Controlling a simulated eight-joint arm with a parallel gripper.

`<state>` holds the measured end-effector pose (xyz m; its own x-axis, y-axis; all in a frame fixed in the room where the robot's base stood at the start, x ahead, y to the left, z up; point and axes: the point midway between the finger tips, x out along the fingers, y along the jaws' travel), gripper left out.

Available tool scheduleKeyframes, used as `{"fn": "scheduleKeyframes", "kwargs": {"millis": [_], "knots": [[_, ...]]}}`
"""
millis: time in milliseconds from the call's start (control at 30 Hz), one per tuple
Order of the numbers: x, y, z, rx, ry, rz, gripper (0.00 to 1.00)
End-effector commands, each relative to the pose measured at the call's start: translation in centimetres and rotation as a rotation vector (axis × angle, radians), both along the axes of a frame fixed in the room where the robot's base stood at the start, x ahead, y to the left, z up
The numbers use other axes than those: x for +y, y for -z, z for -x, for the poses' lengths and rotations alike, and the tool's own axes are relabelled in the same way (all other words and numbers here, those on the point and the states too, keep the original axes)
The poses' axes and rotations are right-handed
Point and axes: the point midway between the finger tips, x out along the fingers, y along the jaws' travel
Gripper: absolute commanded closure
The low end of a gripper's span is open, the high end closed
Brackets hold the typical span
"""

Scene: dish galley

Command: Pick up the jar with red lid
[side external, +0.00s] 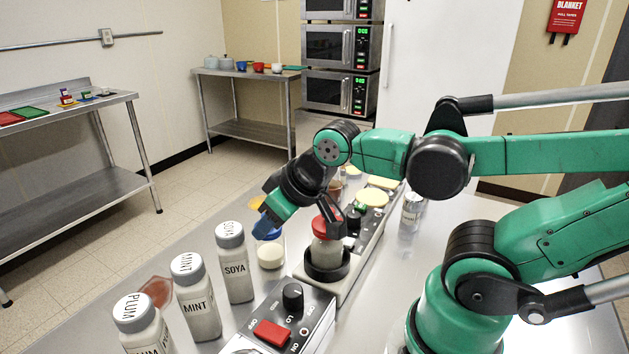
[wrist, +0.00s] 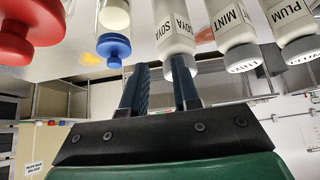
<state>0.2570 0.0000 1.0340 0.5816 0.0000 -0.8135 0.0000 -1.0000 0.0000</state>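The jar with red lid (side external: 326,250) stands upright in a black ring on a grey appliance in the side view. Its red lid (wrist: 30,32) shows large at the left edge of the wrist view. My gripper (side external: 264,226) has blue fingers and is tilted, above the table and to the left of the jar in the side view. In the wrist view its two fingers (wrist: 158,78) are apart with a gap between them. I see nothing held. The jar is outside the fingers, and its lower part is hidden by the ring.
A blue-lidded jar (wrist: 114,45) is close to the fingers. Shaker bottles labelled SOYA (side external: 235,265), MINT (side external: 197,300) and PLUM (side external: 143,325) stand to the left. A control box with a black knob (side external: 292,296) is in front. Free steel tabletop (side external: 400,270) lies right of the jar.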

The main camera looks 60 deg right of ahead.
Motion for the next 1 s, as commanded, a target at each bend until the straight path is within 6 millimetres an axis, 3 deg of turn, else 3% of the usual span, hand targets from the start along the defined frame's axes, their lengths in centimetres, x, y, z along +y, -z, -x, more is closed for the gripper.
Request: {"fn": "scheduleKeyframes", "kwargs": {"millis": [33,233,567,667,833,1000], "knots": [[0.0,0.0,0.0,0.000,0.000,0.000,0.57],[0.0,0.0,0.0,0.000,0.000,0.000,0.01],[0.0,-0.6,0.0,0.000,0.000,0.000,0.00],[0.0,-2.1,-0.1,0.000,0.000,0.000,0.00],[-0.1,-6.4,0.1,0.003,0.009,-0.005,0.00],[-1.9,-5.7,0.7,0.121,0.429,-0.224,0.00]]}}
